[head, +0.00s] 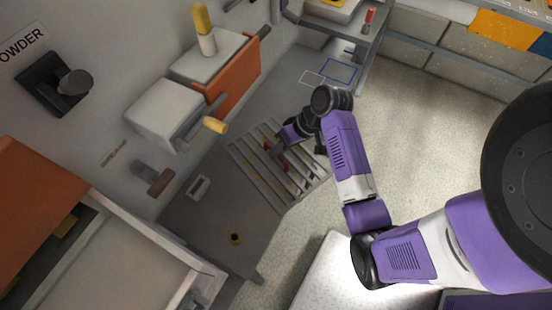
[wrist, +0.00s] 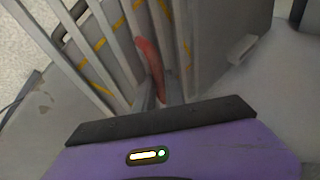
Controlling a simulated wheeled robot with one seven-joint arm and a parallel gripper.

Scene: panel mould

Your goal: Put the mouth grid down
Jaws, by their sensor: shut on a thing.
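The mouth grid (head: 262,167) is a panel of pale parallel bars, seen in the head view on or just above the grey shelf below the wall boxes. In the wrist view its bars (wrist: 100,35) run up and away, with a red handle (wrist: 150,58) between them. My gripper (wrist: 160,100) is shut on the red handle. In the head view my gripper (head: 283,145) is at the grid's upper right part, partly hidden by my own wrist. Yellow marks show between the bars. I cannot tell whether the grid rests fully on the shelf.
A blue outlined rectangle (head: 339,71) and a white one lie further back. Wall boxes with a yellow-tipped lever (head: 214,125) jut out nearby.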

